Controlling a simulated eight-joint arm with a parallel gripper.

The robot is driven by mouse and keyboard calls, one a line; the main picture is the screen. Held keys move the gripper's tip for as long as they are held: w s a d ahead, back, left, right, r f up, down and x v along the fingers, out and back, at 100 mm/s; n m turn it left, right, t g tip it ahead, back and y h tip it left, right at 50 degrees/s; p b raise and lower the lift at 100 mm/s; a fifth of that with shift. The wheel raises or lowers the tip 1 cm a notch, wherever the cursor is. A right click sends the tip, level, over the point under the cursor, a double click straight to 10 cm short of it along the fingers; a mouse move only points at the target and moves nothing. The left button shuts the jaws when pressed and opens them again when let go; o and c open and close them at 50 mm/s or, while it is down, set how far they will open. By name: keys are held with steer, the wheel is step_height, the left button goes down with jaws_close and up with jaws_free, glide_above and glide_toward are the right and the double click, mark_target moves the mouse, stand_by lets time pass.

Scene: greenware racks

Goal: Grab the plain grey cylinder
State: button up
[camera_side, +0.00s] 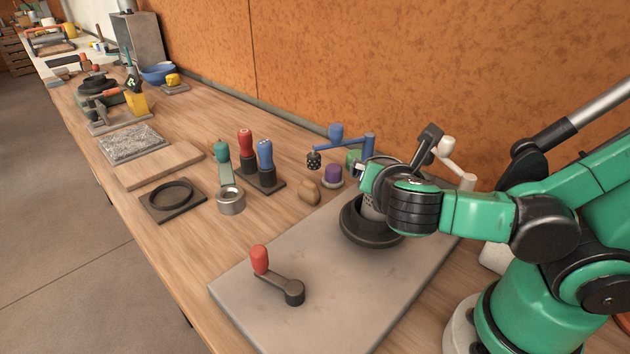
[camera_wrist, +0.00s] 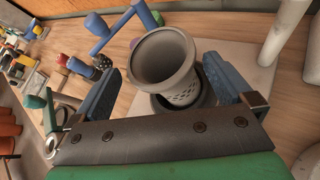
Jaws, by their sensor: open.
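A grey cylinder with a wide flared rim (camera_wrist: 165,58) stands between my gripper's fingers in the wrist view. Its lower wall shows rows of dark holes or marks. It stands in a dark round base (camera_side: 368,236), which is on a pale slab. In the side view my gripper hides most of the cylinder (camera_side: 372,212). My gripper (camera_wrist: 160,66) is open, with one blue finger on each side of the cylinder. I cannot tell whether either finger touches it. A short silver-grey ring-like cylinder (camera_side: 231,202) stands apart on the bench, left of the slab.
A red-knobbed crank (camera_side: 275,277) lies on the slab (camera_side: 345,310). A blue-armed tool (camera_side: 340,145), a purple-topped pot (camera_side: 333,175) and a brown lump (camera_side: 309,191) stand close behind. A white-handled piece (camera_side: 455,160) is right of my gripper. The slab's front is mostly clear.

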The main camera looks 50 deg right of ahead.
steer(key=shift+x, duration=1.6)
steer(key=c, duration=1.4)
steer(key=shift+r, duration=0.15)
